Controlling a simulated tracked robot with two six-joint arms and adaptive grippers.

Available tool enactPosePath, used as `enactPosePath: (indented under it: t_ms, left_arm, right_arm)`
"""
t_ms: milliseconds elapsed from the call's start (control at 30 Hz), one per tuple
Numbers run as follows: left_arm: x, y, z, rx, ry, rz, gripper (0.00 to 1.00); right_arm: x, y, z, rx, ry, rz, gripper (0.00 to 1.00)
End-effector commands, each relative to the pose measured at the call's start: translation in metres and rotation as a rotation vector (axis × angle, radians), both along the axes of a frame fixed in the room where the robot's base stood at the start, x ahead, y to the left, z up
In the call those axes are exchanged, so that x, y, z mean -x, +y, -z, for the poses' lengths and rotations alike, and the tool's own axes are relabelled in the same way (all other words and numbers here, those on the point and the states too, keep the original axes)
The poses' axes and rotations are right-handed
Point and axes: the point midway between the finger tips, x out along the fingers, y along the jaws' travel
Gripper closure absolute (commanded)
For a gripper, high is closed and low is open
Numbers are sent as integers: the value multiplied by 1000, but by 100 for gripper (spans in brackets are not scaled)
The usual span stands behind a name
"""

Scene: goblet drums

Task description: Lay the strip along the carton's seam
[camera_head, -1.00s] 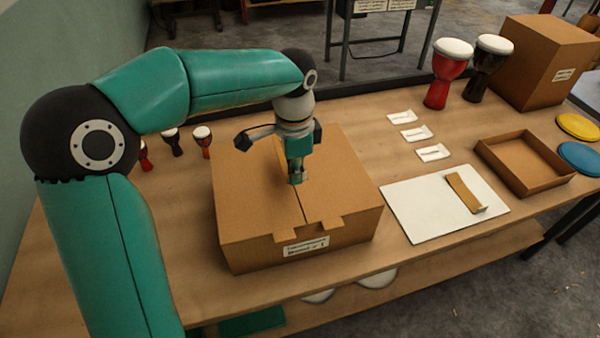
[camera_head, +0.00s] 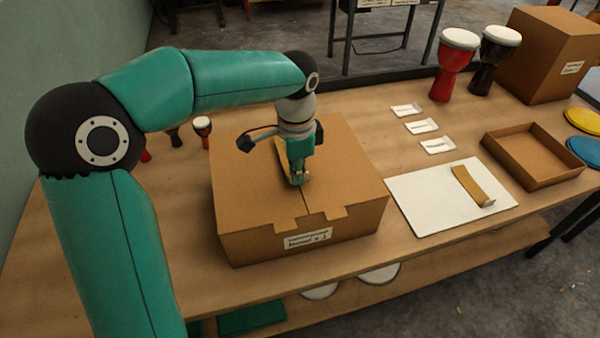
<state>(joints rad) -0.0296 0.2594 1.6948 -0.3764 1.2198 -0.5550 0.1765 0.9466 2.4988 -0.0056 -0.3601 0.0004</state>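The closed brown carton (camera_head: 345,195) stands on the table in the head view, its seam (camera_head: 304,202) running from back to front across the top. A tan strip (camera_head: 281,154) shows at the far part of the seam, partly hidden by my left gripper. My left gripper (camera_head: 297,180) points down over the middle of the seam, at the strip's near end. Its fingertips are small and close together; I cannot tell whether they grip the strip or only touch it. Another tan strip (camera_head: 467,185) lies on the white board (camera_head: 425,205), its near end curled up. My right gripper is out of view.
An open shallow box (camera_head: 535,157) lies right of the board. Several white cards (camera_head: 421,126) lie behind the board. Red (camera_head: 453,65) and dark (camera_head: 492,60) goblet drums and a taller carton (camera_head: 545,55) stand at the back right. Small drums (camera_head: 202,128) stand back left.

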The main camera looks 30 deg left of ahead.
Motion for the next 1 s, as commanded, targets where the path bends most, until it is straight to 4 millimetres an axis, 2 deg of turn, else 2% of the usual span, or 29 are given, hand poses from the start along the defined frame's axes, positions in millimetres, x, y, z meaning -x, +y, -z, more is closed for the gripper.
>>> enactPosePath:
  t_ms: [867,1000]
  left_arm:
    - [0,0,12,0,0,0,100]
    - [0,0,11,0,0,0,77]
  right_arm:
    - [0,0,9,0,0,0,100]
    - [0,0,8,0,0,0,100]
